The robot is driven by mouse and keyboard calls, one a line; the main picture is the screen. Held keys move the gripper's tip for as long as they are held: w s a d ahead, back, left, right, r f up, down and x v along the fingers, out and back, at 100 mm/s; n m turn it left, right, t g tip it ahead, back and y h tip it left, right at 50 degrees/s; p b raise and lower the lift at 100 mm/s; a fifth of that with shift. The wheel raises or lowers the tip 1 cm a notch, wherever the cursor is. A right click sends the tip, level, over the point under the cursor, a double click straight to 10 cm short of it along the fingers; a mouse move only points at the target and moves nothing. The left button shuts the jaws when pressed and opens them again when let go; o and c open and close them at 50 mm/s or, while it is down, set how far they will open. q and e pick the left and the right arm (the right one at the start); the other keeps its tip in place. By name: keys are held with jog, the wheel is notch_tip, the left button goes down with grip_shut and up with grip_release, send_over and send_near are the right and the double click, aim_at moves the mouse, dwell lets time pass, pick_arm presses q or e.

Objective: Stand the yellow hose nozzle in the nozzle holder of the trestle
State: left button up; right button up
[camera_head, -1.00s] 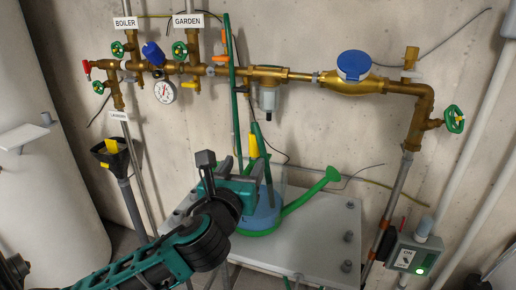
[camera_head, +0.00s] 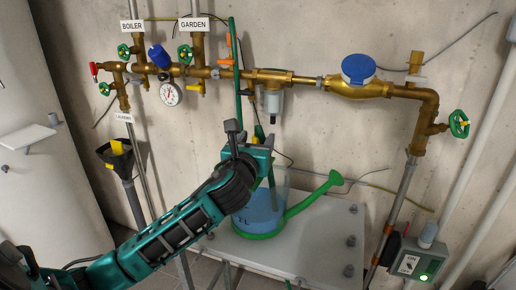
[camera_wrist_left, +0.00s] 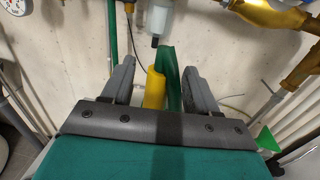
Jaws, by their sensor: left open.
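A yellow piece (camera_wrist_left: 154,90), which looks like the hose nozzle, stands roughly upright between the fingers of my left gripper (camera_wrist_left: 158,80) in the left wrist view. The fingers are open, with gaps beside it; I cannot tell whether it is within their reach. In the head view only a sliver of yellow (camera_head: 259,132) shows behind the left gripper (camera_head: 250,138). A grey bench top (camera_head: 305,245), probably the trestle, lies below with several dark fittings (camera_head: 350,240). I cannot tell which is the nozzle holder. The right gripper is out of view.
A translucent blue watering can (camera_head: 262,210) with a green spout (camera_head: 320,190) stands on the bench just beyond my gripper. A black funnel (camera_head: 115,158) holding something yellow is at left. Brass pipework (camera_head: 300,80) crosses the wall. The bench's right part is mostly clear.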

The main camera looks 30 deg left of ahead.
pick_arm(q)
jog(key=shift+x, duration=0.95)
grip_shut()
